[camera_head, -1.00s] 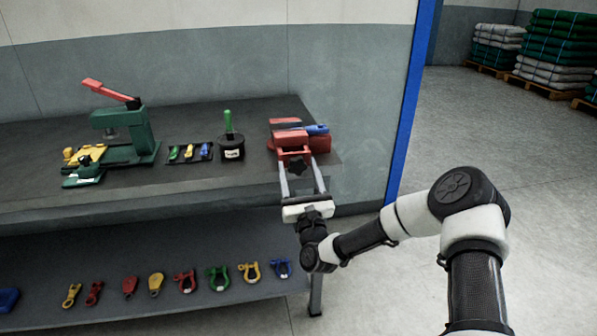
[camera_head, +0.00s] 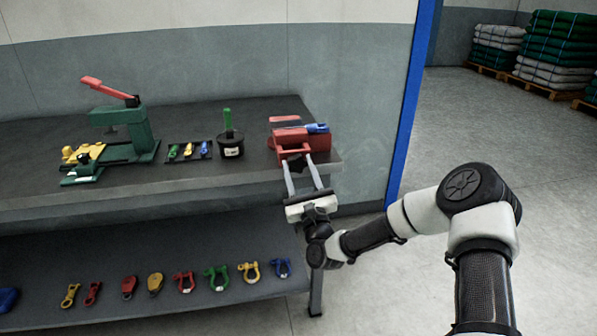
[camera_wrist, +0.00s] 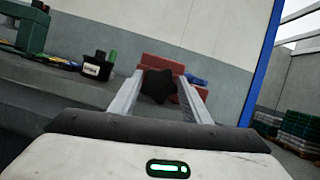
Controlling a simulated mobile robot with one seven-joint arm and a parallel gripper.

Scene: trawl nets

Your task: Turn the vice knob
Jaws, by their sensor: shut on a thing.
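The red vice (camera_head: 289,141) stands at the right end of the dark workbench, with a blue piece (camera_head: 317,128) at its top. Its black star-shaped knob (camera_wrist: 159,86) faces me, at the front of the vice in the wrist view. My gripper (camera_head: 297,164) reaches up to the vice from the front. Its two long pale fingers are shut on the knob, one on each side. In the head view the knob is mostly hidden between the fingertips.
On the bench (camera_head: 222,177) stand a green press (camera_head: 130,135) with a red lever, a small tray of coloured pieces (camera_head: 188,151) and a black pot (camera_head: 230,145). Several coloured shackles (camera_head: 217,277) lie on the lower shelf. A blue post (camera_head: 408,110) rises right of the bench.

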